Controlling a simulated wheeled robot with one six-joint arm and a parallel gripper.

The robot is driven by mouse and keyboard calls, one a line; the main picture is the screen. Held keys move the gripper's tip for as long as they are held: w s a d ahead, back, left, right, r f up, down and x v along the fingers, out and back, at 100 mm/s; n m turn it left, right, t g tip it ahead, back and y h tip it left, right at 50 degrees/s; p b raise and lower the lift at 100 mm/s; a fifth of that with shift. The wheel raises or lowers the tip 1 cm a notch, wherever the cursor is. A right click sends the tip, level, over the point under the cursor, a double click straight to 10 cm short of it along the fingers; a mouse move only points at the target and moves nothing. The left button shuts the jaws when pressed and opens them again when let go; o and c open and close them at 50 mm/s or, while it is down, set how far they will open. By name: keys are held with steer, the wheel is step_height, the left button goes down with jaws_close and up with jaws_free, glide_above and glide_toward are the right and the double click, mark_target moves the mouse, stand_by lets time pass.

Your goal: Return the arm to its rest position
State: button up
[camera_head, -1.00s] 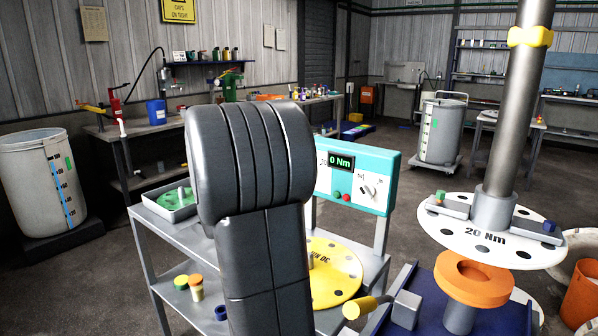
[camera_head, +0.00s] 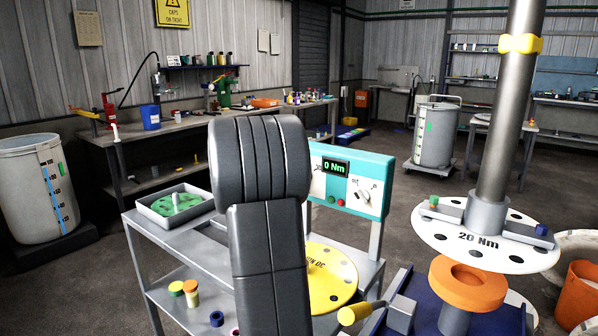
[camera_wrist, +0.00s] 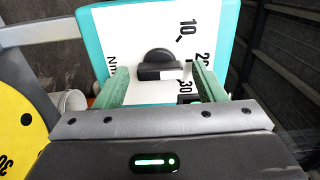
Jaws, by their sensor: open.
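My gripper (camera_wrist: 160,90) shows in the wrist view with its two green fingers apart and nothing between them. Beyond the fingers is the white dial face of the teal torque meter (camera_wrist: 223,40), with a black knob (camera_wrist: 158,57) seen between the fingertips; I cannot tell whether they touch it. In the head view my dark arm stands upright in the middle and hides the gripper. The teal meter (camera_head: 377,166) stands right of the arm, with its display reading 0 Nm.
A grey cart (camera_head: 180,240) carries a green-filled tray (camera_head: 172,203) and a yellow disc (camera_head: 330,285). At right stands a column with a white 20 Nm disc (camera_head: 440,235) and an orange ring (camera_head: 468,283). A white drum (camera_head: 40,190) stands at left. Open floor lies behind the meter.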

steer(key=s+a+n+p, duration=0.7)
steer(key=s+n+p, duration=0.2)
steer(key=s+p, duration=0.1)
steer(key=shift+a+r+n, duration=0.15)
steer(key=shift+a+n, duration=0.15)
steer(key=shift+n, duration=0.1)
stand_by(2.4)
steer(key=shift+s+d, duration=0.1)
